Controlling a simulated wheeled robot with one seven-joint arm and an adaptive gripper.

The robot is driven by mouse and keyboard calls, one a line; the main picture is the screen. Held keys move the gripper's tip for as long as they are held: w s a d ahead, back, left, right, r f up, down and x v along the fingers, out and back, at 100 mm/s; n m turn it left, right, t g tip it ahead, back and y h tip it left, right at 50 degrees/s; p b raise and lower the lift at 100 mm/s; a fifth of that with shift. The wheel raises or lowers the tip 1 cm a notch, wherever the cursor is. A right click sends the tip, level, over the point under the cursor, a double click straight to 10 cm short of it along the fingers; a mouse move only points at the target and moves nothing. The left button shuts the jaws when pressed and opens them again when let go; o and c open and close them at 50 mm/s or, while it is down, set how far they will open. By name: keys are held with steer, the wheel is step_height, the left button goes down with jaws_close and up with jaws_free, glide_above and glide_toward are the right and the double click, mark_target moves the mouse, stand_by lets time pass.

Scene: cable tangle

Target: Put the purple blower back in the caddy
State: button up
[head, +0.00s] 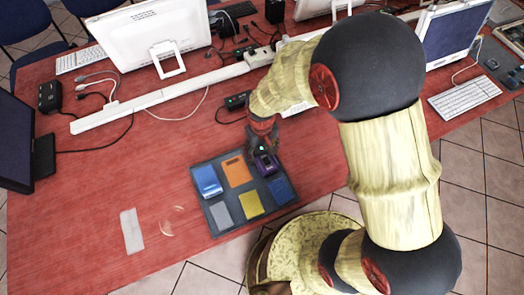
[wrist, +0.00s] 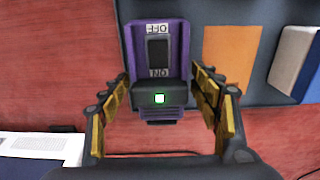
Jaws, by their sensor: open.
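The purple blower (head: 266,163) is at the top right of the dark grey caddy (head: 237,185). In the wrist view, the blower (wrist: 172,50) shows a black switch with upside-down ON and OFF labels. A black part with a green light lies at its near end. Its far part overlaps the caddy (wrist: 200,10) and its near end reaches over the red table; I cannot tell whether it is seated. My gripper (wrist: 170,90) is open, with one finger on each side of the blower's near end. In the head view, my gripper (head: 263,143) is partly hidden.
The caddy also has orange (head: 236,171), blue (head: 207,181), yellow and grey patches. A white power strip (head: 160,95) with cables and a monitor (head: 155,35) stand behind. A pale flat item (head: 131,231) lies left of the caddy. The red table's left front is mostly clear.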

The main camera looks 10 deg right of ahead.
steer(key=shift+r, duration=0.1)
step_height(320, 180, up, 12)
steer(key=r+p, duration=0.1)
steer(key=p, duration=0.3)
step_height(320, 180, up, 13)
steer(key=m+t, duration=0.1)
steer(key=t, duration=0.1)
glide_above(262, 150)
steer(key=s+d, duration=0.2)
steer(key=d, duration=0.4)
steer(key=s+d+r+m+t, duration=0.2)
steer(key=s+d+r, duration=0.4)
steer(key=s+r, duration=0.4)
steer(key=shift+s+r+t, duration=0.3)
steer(key=shift+r+t, duration=0.1)
steer(key=shift+t, duration=0.4)
